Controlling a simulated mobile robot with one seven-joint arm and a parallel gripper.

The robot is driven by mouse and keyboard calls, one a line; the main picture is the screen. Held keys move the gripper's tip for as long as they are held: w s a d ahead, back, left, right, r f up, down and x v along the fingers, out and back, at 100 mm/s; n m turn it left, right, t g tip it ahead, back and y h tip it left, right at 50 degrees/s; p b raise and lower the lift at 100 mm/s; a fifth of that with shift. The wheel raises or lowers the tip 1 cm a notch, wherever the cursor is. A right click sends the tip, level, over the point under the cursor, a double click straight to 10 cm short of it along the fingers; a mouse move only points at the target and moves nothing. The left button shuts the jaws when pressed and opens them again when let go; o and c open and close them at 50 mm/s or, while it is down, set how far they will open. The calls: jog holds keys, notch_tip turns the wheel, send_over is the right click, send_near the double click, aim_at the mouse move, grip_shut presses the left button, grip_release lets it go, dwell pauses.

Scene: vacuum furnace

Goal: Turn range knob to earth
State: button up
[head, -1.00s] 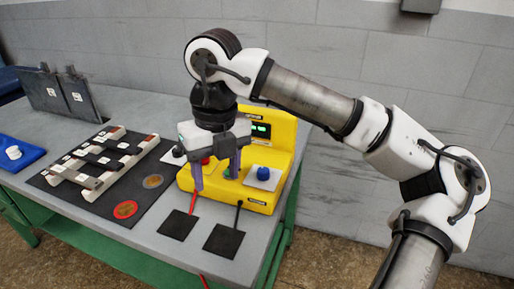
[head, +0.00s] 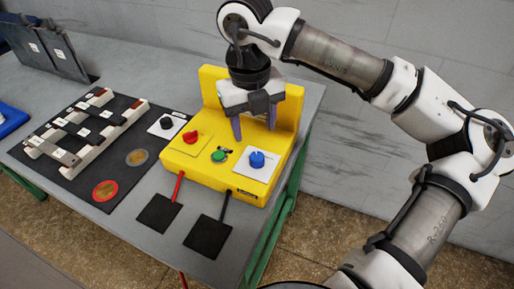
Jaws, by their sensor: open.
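A yellow instrument box (head: 182,165) stands on the table, with a red knob (head: 190,137) on a yellow plate, a green button (head: 218,156) and a blue knob (head: 257,159) on a white plate. A black knob (head: 166,123) on another white plate sits at the box's left. The labels are too small to read, so I cannot tell which is the range knob. My gripper (head: 254,132) is open and empty, pointing down behind and above the blue knob, apart from it. It hides the display on the box's upright back.
A dark mat (head: 88,188) at left holds pale bars, a red-rimmed disc (head: 106,190) and a grey-rimmed disc (head: 137,157). Two black pads (head: 159,213) (head: 208,237) with leads lie in front of the box. Dark panels (head: 60,52) stand at back left.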

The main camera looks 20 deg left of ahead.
aim_at(257, 156)
jog(key=f, duration=0.4)
jog(key=f+p, duration=0.1)
jog(key=f, duration=0.4)
jog(key=shift+w+d, duration=0.15)
jog(key=shift+w, duration=0.05)
jog(key=c, duration=1)
